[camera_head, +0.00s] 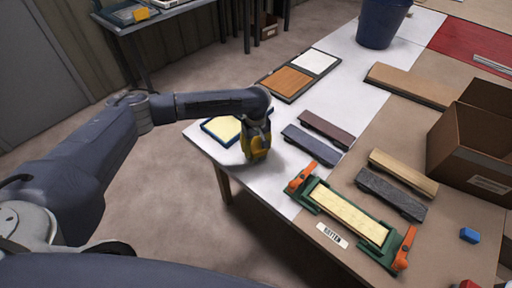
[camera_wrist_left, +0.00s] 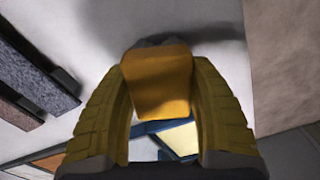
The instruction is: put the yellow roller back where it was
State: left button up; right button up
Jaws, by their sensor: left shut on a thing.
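My left gripper (camera_head: 257,148) is over the near left corner of the white-topped table (camera_head: 222,162), to the right of a blue-edged tray (camera_head: 209,127) with a cream panel. In the left wrist view my left gripper (camera_wrist_left: 160,72) has its two ribbed yellow fingers closed on the sides of an orange-yellow thing, the yellow roller (camera_wrist_left: 158,90). A grey part shows past its far end. In the head view the fingers largely hide the roller. Whether it touches the table I cannot tell. My right gripper is not in view.
Dark blocks (camera_head: 310,146) lie right of the gripper. A green clamp frame with orange handles (camera_head: 299,177) holds a pale board. A framed panel pair (camera_head: 289,82), blue bucket (camera_head: 382,22) and cardboard box (camera_head: 468,150) stand farther off. White tabletop around the gripper is partly free.

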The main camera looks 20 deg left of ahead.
aim_at(256, 144)
pick_arm(q)
jog(key=shift+f, duration=0.1)
jog(key=o, duration=1.5)
notch_tip(256, 144, up, 12)
jog(key=shift+r, duration=0.15)
